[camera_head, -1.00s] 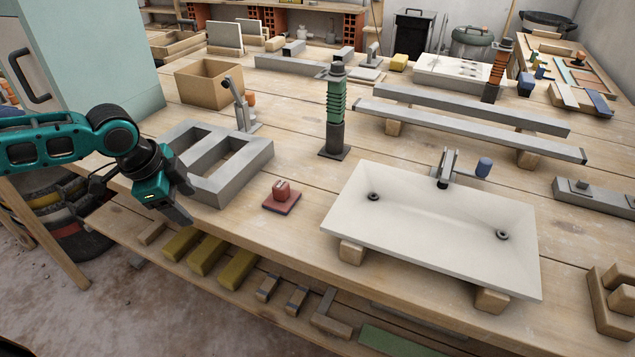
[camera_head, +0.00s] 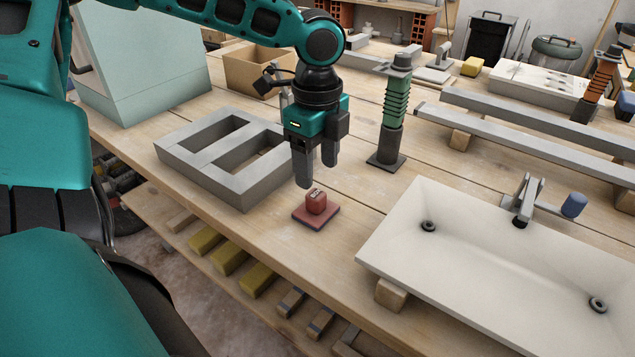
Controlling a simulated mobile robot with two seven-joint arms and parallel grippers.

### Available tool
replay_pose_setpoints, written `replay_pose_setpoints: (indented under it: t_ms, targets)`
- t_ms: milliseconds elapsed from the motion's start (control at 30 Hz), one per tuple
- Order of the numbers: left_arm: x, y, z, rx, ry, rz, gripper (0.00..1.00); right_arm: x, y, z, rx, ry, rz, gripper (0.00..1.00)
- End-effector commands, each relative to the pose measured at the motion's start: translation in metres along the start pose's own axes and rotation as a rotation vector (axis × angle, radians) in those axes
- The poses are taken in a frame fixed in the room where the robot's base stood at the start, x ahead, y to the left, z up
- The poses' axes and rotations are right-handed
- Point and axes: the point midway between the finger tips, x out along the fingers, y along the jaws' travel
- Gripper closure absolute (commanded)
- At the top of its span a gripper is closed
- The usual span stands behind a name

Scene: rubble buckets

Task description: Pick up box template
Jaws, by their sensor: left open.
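A small red block (camera_head: 316,203) stands on a flat red plate (camera_head: 318,217) near the table's front edge. The grey two-opening frame (camera_head: 215,170) lies flat to its left. An open brown cardboard box (camera_head: 262,72) stands further back. No label shows which of these is the box template. My left gripper (camera_head: 316,174) points down with its fingers apart and empty. In the picture its fingertips are just above the red block, apart from it. My right gripper is out of view.
A white sink (camera_head: 480,255) with a tap stands to the right of the red plate. A green ribbed post (camera_head: 395,110) stands behind the plate. Grey beams (camera_head: 530,135) lie at the back right. Bare tabletop surrounds the plate.

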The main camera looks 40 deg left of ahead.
Motion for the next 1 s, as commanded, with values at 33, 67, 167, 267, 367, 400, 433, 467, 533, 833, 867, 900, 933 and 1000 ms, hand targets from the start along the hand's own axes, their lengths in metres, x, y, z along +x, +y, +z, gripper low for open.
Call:
replay_pose_setpoints:
  t_ms: [33, 67, 167, 267, 367, 400, 433, 467, 533, 833, 867, 900, 933, 1000]
  targets:
    - [0.009, 0.000, 0.000, 0.000, 0.000, 0.002, 0.38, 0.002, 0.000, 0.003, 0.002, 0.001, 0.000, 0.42]
    - [0.011, 0.000, 0.000, 0.000, 0.000, 0.001, 0.38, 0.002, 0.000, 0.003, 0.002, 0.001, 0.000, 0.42]
    - [0.015, 0.000, 0.000, -0.001, 0.000, 0.000, 0.38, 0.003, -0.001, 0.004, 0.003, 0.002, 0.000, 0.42]
    - [0.021, 0.001, 0.000, -0.001, 0.000, 0.000, 0.38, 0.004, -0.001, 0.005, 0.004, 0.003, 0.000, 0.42]
    - [0.034, 0.004, -0.001, 0.000, 0.001, 0.001, 0.38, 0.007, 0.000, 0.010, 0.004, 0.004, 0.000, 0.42]
    - [0.040, 0.006, -0.002, 0.000, 0.001, 0.002, 0.38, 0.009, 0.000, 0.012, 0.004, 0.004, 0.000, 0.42]
    - [0.045, 0.007, -0.002, 0.000, 0.000, 0.002, 0.38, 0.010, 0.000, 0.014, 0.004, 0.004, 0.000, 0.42]
    - [0.050, 0.008, -0.003, 0.000, 0.001, 0.001, 0.38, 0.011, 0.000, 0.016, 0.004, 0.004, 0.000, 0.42]
    - [0.060, 0.008, -0.002, -0.001, 0.000, 0.002, 0.38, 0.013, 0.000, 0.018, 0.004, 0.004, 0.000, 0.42]
    - [0.066, 0.007, -0.002, 0.000, 0.001, -0.002, 0.38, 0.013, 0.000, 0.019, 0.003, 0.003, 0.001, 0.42]
    - [0.066, 0.007, -0.002, 0.000, 0.001, -0.002, 0.41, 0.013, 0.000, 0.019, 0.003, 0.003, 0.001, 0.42]
    - [0.066, 0.007, -0.002, 0.000, 0.001, -0.002, 0.45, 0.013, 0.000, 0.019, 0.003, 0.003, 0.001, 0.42]
    - [0.066, 0.007, -0.002, 0.000, 0.001, -0.002, 0.48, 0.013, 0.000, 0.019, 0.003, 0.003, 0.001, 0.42]
    - [0.066, 0.007, -0.002, -0.001, 0.001, -0.002, 0.55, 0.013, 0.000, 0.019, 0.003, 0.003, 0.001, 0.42]
